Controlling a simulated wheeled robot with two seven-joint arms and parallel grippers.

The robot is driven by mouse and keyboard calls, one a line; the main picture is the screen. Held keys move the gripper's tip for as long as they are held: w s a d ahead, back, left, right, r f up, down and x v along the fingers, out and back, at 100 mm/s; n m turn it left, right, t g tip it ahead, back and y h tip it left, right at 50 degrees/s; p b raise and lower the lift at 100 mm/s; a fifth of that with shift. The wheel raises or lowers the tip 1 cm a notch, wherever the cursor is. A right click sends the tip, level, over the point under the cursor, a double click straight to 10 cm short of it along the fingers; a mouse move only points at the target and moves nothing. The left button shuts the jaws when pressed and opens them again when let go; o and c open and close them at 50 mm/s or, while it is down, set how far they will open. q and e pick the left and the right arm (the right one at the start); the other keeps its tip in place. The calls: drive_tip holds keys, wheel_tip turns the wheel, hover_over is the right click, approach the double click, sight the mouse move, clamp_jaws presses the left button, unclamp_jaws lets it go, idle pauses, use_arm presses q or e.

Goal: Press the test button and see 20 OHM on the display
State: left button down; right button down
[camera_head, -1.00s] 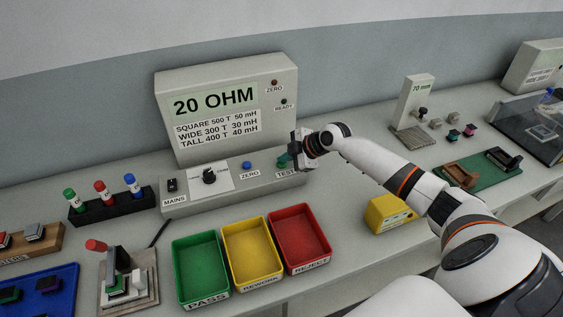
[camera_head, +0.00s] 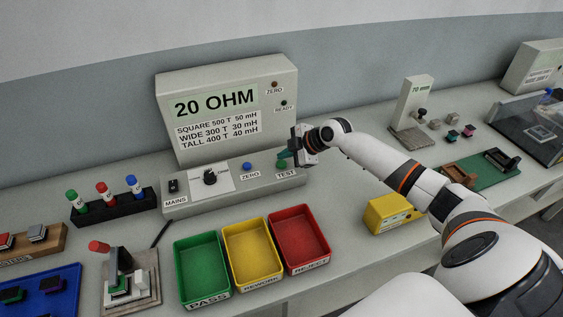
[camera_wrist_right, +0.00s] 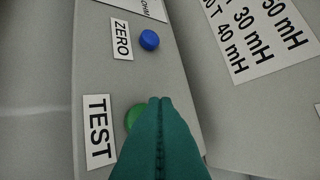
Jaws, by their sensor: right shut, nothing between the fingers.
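The tester (camera_head: 226,110) stands at the back of the bench. Its display (camera_head: 215,102) reads 20 OHM. The green test button (camera_head: 281,166) sits at the right end of its front panel, above the TEST label. In the right wrist view the test button (camera_wrist_right: 132,116) is partly hidden behind the fingers. My right gripper (camera_head: 284,154) is shut and empty, its teal fingertips just above and beside the button. In the wrist view the fingertips (camera_wrist_right: 160,100) overlap the button's right side; I cannot tell whether they touch it. My left gripper is not in view.
A blue ZERO button (camera_head: 247,166), a knob (camera_head: 210,177) and a MAINS switch (camera_head: 173,186) share the panel. Green (camera_head: 201,268), yellow (camera_head: 252,252) and red (camera_head: 300,239) trays stand in front. A yellow box (camera_head: 393,213) sits below my right arm.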

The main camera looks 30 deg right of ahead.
sight(285, 164)
drive_tip(key=shift+r+p, duration=1.5)
drive_tip(key=shift+r, duration=0.95)
